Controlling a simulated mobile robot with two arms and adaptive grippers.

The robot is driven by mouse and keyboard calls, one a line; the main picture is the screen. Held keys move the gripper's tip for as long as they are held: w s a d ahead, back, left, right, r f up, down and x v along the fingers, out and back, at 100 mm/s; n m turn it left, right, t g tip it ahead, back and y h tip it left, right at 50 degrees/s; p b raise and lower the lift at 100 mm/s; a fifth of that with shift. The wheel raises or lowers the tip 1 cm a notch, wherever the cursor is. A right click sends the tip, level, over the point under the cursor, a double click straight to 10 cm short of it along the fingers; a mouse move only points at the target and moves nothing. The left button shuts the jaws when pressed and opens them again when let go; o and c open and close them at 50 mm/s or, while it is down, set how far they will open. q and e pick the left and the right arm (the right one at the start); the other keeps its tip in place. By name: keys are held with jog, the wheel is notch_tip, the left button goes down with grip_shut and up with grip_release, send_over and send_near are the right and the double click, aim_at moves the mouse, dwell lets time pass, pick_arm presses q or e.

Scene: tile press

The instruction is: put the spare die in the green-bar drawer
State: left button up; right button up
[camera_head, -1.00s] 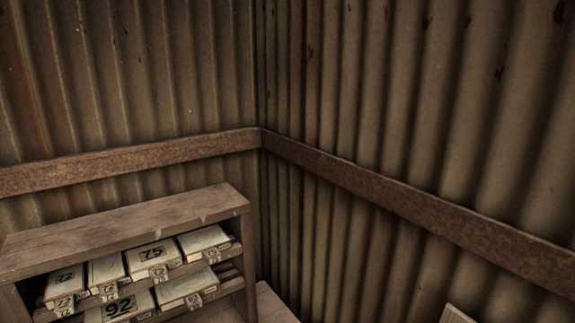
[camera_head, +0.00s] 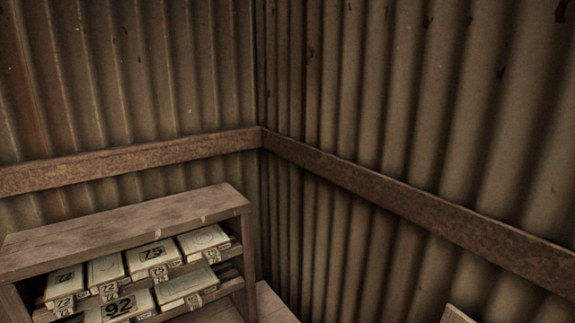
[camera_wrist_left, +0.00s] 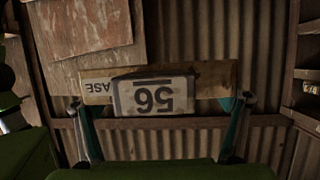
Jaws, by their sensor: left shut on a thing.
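In the left wrist view, my left gripper (camera_wrist_left: 162,118) has one finger at each end of a wide, pale wooden block (camera_wrist_left: 210,78) and is shut on it. A light plate with a dark frame (camera_wrist_left: 153,96) shows on the block, with what looks like an upside-down 56. Letters like ASE show left of the plate. I cannot tell for sure that this block is the spare die. No green-bar drawer can be made out in either view. My right gripper is in neither view.
In the head view, a wooden rack (camera_head: 130,225) stands lower left, holding several pale numbered blocks, one marked 75 (camera_head: 153,253) and one marked 92 (camera_head: 119,308). Corrugated walls (camera_head: 400,90) with a rusty rail (camera_head: 400,195) meet behind it. Weathered boards (camera_wrist_left: 80,40) show in the wrist view.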

pick_arm(q)
jog(key=shift+m+g+h, duration=0.3)
jog(key=shift+m+g, duration=0.1)
jog(key=shift+m, duration=0.2)
jog(key=w+r, duration=0.1)
jog(key=w+a+r, duration=0.1)
jog(key=w+r, duration=0.1)
jog(key=r, duration=0.1)
jog(key=shift+a+r, duration=0.1)
jog(key=shift+a, duration=0.25)
jog(key=w+a+r+n+t+y, duration=0.1)
jog(key=w+a+r+n+t, duration=0.2)
jog(key=a, duration=0.4)
notch_tip(320, 180, down, 11)
jog(key=w+d+b, duration=0.1)
jog(key=b, duration=1)
jog(key=shift+d+f+m+g+y, duration=0.15)
jog(key=shift+d+m+g+y, duration=0.15)
jog(key=shift+d+g, duration=0.1)
